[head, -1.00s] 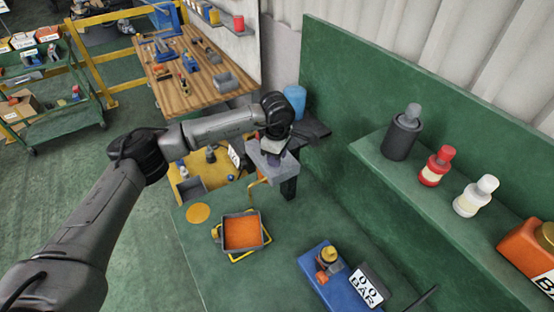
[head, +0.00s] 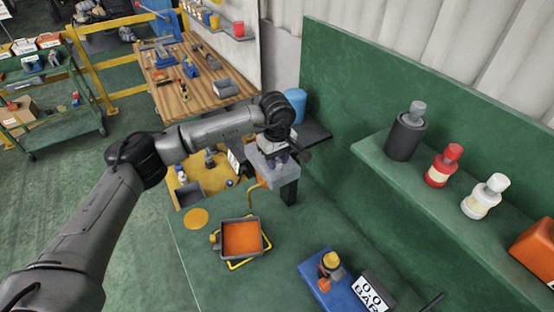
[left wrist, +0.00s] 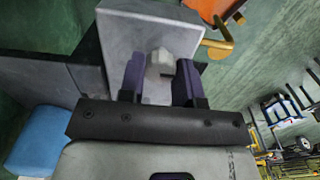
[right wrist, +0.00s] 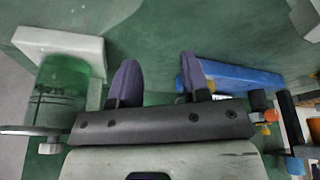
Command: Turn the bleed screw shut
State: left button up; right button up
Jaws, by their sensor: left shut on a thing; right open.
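My left gripper (head: 278,156) is at the grey block (head: 265,162) on a dark post at the back of the green bench. In the left wrist view, its purple fingers (left wrist: 157,70) are shut on a pale grey, faceted piece, seemingly the bleed screw (left wrist: 158,62), against the grey block (left wrist: 150,30). The screw's lower part is partly hidden. A yellow-orange lever (left wrist: 220,43) sticks out beside the block. My right gripper (right wrist: 156,68) is open and empty in the right wrist view, and is not in the head view.
An orange-filled tray (head: 241,238) stands on the bench. A blue block (head: 320,287) carries a yellow-capped fitting (head: 331,261) beside a "0.0 BAR" display (head: 372,293). Bottles, including a red one (head: 443,168), stand on the right shelf.

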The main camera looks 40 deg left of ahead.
dwell(0.4)
pick_arm(q)
jog(key=o, duration=0.9)
jog(key=shift+o, duration=0.2)
notch_tip(320, 180, up, 14)
jog(key=shift+b, duration=0.45)
jog(key=shift+f, duration=0.1)
